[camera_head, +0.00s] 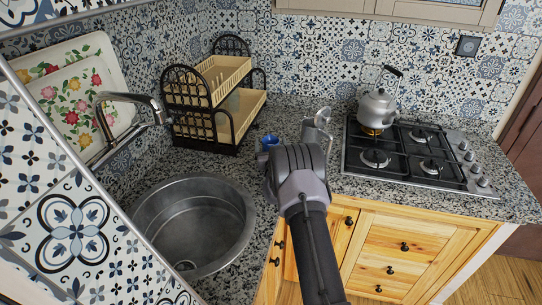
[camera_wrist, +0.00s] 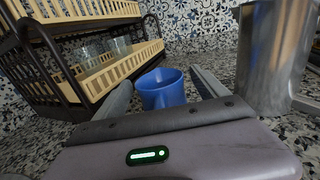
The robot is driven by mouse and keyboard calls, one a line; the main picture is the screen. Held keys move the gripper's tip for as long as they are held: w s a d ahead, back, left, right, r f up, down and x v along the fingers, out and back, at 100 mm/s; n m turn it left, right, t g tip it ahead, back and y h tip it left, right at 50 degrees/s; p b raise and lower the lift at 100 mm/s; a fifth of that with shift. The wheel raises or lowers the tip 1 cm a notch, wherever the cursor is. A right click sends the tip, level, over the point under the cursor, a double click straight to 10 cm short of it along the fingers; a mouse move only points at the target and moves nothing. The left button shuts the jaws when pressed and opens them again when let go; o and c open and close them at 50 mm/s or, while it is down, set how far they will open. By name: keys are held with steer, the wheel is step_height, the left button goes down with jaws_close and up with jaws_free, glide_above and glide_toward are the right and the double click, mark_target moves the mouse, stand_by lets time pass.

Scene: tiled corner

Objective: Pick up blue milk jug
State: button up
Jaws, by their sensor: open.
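The blue milk jug (camera_wrist: 162,90) stands on the granite counter, between and beyond the two fingers of my gripper (camera_wrist: 160,79) in the wrist view. The fingers are apart, one on each side of the jug, and I see no clear contact. In the head view only a small blue part of the jug (camera_head: 270,141) shows, beyond my gripper (camera_head: 292,160), whose body hides the rest. The fingertips are hidden there.
A metal pitcher (camera_wrist: 272,62) stands close to the right finger; it also shows in the head view (camera_head: 316,130). A dark dish rack (camera_head: 205,128) with glasses (camera_wrist: 105,48) is at the left. A sink (camera_head: 150,225) and a stove with a kettle (camera_head: 377,108) flank my arm.

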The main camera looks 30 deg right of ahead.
jaws_close()
steer(key=shift+r, duration=0.1)
steer(key=s+r+p, duration=0.2)
steer(key=s+p, duration=0.1)
steer(key=s, duration=0.5)
steer(key=s+r+p, duration=0.2)
steer(key=s+p, duration=0.1)
steer(key=s, duration=0.5)
steer(key=shift+r, duration=0.4)
steer(key=shift+a, duration=0.1)
steer(key=c, duration=0.7)
jaws_free()
steer(key=c, duration=1.1)
jaws_close()
